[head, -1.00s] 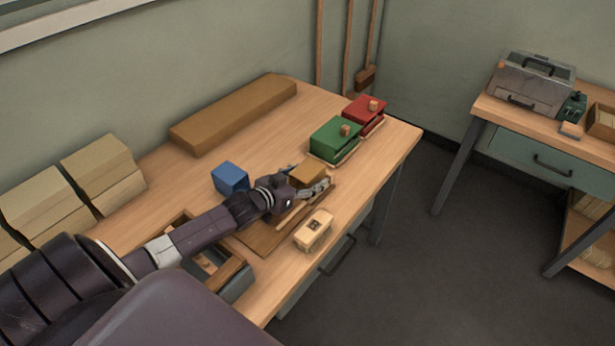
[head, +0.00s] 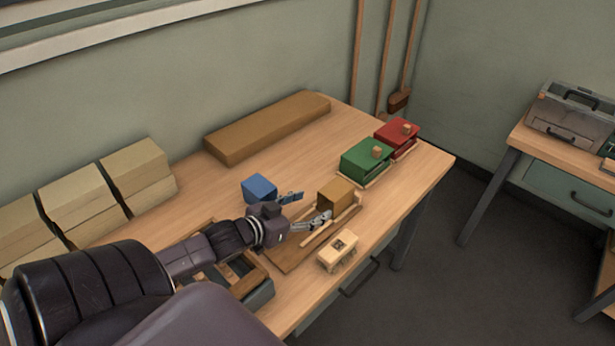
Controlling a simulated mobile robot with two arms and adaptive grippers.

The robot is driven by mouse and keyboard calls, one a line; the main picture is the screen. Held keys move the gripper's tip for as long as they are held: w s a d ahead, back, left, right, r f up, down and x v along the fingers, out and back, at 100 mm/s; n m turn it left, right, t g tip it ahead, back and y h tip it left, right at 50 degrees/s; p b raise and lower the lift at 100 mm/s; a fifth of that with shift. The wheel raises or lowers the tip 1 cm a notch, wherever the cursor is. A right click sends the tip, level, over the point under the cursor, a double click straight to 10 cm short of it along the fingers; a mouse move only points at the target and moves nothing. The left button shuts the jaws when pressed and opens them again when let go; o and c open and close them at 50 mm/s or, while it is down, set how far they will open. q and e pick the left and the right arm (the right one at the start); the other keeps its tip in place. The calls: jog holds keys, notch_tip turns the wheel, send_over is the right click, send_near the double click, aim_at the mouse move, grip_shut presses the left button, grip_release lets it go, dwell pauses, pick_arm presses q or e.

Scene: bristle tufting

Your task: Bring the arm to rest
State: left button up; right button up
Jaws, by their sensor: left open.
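My left arm comes in from the left over the workbench. Its gripper (head: 309,207) is open, with its fingers spread and nothing between them. It is over the brown wooden board (head: 290,258), between a blue box (head: 259,188) and a tan block (head: 335,194). One finger ends close to the tan block; I cannot tell whether they touch. A light wooden brush block (head: 338,249) with bristles below stands at the front edge of the bench. My right gripper is not in view.
Green (head: 366,160) and red (head: 397,138) boxes with wooden knobs stand at the bench's far right. A long brown block (head: 267,128) lies along the wall. Stacked pale cartons (head: 137,170) stand at the left. A dark compartment tray (head: 258,292) lies under my arm. A second bench (head: 555,148) is at the right.

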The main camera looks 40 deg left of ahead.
pick_arm(q)
jog(key=shift+s+r, duration=0.1)
jog(key=shift+s, duration=0.2)
dwell(0.4)
